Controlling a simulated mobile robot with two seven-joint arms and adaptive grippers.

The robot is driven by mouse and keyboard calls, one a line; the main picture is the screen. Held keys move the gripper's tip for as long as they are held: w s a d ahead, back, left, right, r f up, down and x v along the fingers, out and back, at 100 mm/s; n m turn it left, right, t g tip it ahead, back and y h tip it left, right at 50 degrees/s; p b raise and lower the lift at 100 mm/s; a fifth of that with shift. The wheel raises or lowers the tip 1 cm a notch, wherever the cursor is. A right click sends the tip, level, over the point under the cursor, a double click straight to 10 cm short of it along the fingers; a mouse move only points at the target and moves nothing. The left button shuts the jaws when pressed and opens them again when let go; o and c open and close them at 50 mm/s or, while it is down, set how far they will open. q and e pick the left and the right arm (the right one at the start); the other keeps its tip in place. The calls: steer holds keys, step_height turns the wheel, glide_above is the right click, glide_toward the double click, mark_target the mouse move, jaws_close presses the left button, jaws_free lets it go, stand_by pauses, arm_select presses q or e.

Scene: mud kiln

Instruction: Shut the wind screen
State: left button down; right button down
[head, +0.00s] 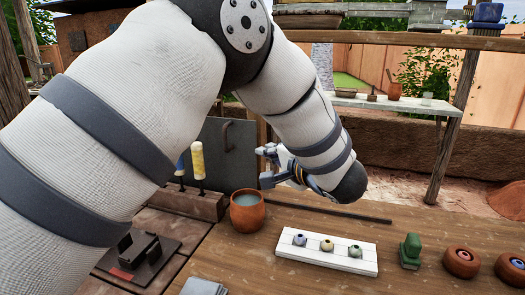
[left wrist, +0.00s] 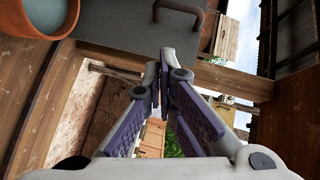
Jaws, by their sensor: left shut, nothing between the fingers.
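The wind screen (head: 228,160) is a flat dark grey upright panel at the back of the bench, left of the middle in the head view. It has a dark bar handle (head: 226,133) near its top. In the left wrist view the panel (left wrist: 125,28) and its handle (left wrist: 180,12) show at the top. My left gripper (head: 263,166) is by the panel's right edge, shut and empty. In the left wrist view its fingers (left wrist: 165,62) meet in front of the panel's lower part. I cannot tell whether they touch it. My left arm hides much of the area left of the panel.
A clay cup of liquid (head: 248,212) stands in front of the panel. A tool block (head: 188,204) is left of it. A dark rod (head: 325,208) runs along the bench back. A white tray (head: 325,255) and green object (head: 410,251) lie in front.

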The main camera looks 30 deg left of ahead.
arm_select(q)
steer(key=x, duration=0.7)
steer(key=shift+w+a+f, duration=0.15)
steer(key=shift+a+f, duration=0.15)
steer(key=shift+a, duration=0.05)
steer(key=shift+s+a, duration=0.2)
steer(key=shift+a, duration=0.4)
steer(key=shift+s+a, duration=0.25)
steer(key=shift+a, duration=0.4)
steer(key=shift+s+a+f, duration=0.15)
steer(key=shift+a+f, duration=0.05)
steer(key=shift+a, duration=0.25)
steer(key=shift+f, duration=0.15)
arm_select(e)
steer(key=shift+w+r, duration=0.15)
